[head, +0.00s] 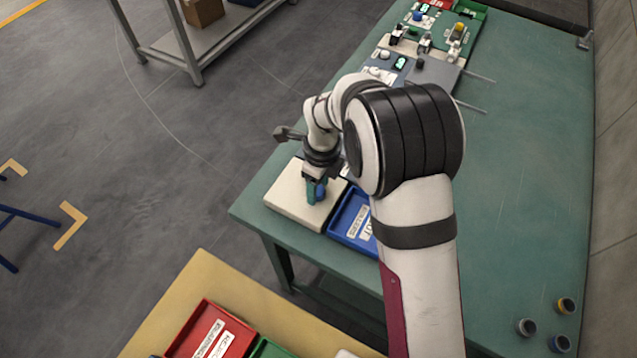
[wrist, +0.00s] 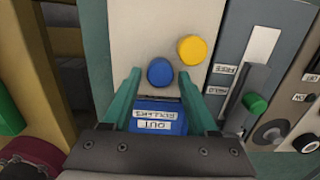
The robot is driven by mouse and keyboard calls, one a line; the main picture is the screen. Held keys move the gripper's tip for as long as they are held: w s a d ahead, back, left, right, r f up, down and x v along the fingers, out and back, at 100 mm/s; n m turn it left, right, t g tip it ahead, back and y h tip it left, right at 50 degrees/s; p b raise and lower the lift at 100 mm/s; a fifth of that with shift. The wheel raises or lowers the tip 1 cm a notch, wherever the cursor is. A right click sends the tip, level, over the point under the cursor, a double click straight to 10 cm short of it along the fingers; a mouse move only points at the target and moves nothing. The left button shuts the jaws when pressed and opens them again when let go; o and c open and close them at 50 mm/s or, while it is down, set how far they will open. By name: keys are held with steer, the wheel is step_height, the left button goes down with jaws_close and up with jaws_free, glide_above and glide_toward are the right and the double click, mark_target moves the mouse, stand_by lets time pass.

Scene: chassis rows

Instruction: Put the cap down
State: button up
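A blue cap (wrist: 160,72) shows as a round disc over the pale pad (wrist: 140,30) in the wrist view, beside a yellow cap (wrist: 192,50). My gripper (wrist: 160,74) has its two green fingers apart, one on each side of the blue cap, with a visible gap at each side. In the head view my gripper (head: 315,192) points down at the pale pad (head: 285,195), with a bit of the blue cap (head: 321,190) showing at the fingers. The yellow cap is hidden there. Whether the blue cap rests fully on the pad is hard to tell.
A blue labelled tray (head: 346,214) adjoins the pad. A grey panel with a green-knobbed lever (wrist: 255,103) stands to the right in the wrist view. Boards with switches (head: 400,62) lie farther back. The green table's right side (head: 540,160) is mostly clear.

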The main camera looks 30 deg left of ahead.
mark_target(321, 192)
steer(key=shift+o, duration=0.6)
steer(key=shift+r, duration=0.1)
step_height(321, 192, up, 12)
steer(key=s+d+r+n, duration=0.2)
steer(key=d+r, duration=0.1)
steer(key=d, duration=0.4)
steer(key=s+d+r+n, duration=0.1)
steer(key=d+r+n, duration=0.15)
steer(key=d, duration=0.45)
steer(key=s+d+n+y, duration=0.1)
steer(key=s+d+n, duration=0.7)
steer(key=s+d, duration=0.5)
steer(key=s, duration=0.3)
steer(key=shift+s+f, duration=0.3)
steer(key=shift+s, duration=0.05)
